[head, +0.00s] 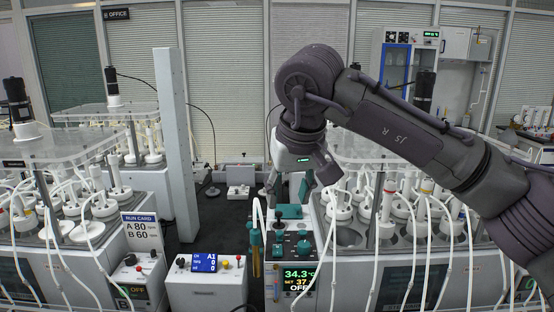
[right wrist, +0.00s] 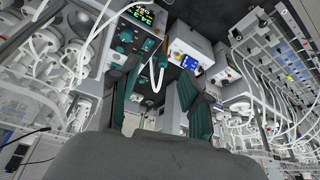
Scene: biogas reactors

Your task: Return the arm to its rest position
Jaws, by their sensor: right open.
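My right arm (head: 400,130) comes in from the right and bends down at the wrist over the middle of the bench area. My right gripper (head: 289,192) points down above a control unit (head: 298,277) with a green and orange display. In the right wrist view the two teal-padded fingers (right wrist: 160,95) are spread apart, with nothing between them. The head view does not clearly show whether a fingertip touches the teal parts on top of the unit. My left gripper is in neither view.
Reactor baths with white vessels and tubes stand left (head: 75,235) and right (head: 400,250). A grey post (head: 177,145) rises left of the gripper. A run card (head: 142,233) and a blue-screen box (head: 205,284) stand at front left. Dark floor shows behind the box.

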